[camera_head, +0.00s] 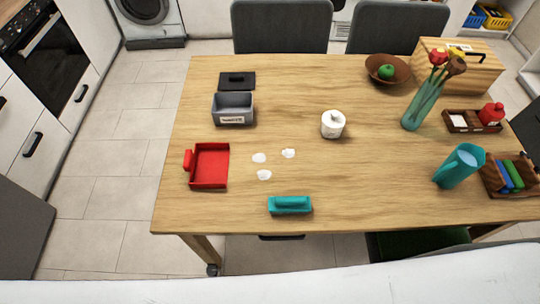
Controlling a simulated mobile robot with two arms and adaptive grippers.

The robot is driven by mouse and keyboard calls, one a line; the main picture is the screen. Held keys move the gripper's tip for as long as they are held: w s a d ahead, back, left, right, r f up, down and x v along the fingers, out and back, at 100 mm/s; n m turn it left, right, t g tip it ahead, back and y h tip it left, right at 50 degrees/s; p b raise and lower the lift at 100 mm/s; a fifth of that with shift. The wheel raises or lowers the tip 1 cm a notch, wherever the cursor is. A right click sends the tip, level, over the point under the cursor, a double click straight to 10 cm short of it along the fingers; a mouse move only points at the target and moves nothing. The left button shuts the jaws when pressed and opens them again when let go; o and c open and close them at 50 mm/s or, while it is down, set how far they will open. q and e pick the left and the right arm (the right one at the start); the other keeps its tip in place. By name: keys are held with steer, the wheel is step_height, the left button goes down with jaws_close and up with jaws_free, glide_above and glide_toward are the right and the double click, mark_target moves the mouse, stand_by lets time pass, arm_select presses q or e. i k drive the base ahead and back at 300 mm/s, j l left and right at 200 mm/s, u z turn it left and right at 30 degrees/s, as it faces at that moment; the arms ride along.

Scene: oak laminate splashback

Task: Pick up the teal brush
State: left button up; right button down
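The teal brush (290,205) lies on the wooden table (350,200) near its front edge, left of the middle. It has a long block-like body with a raised handle along the top, and its length runs across the picture. Nothing covers it. Neither of my grippers shows in the head view.
A red dustpan (209,166) and white scraps (264,174) lie left of and behind the brush. A grey box (233,109) and white pot (333,124) stand farther back. A teal pitcher (459,167) and wooden caddy (499,181) stand right. Table beside the brush is clear.

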mark_target(278, 205)
steer(key=k+l+u, duration=0.55)
steer(key=l+u, duration=0.15)
steer(key=k+l+u, duration=0.35)
steer(key=i+j, duration=0.05)
steer(key=j, duration=0.05)
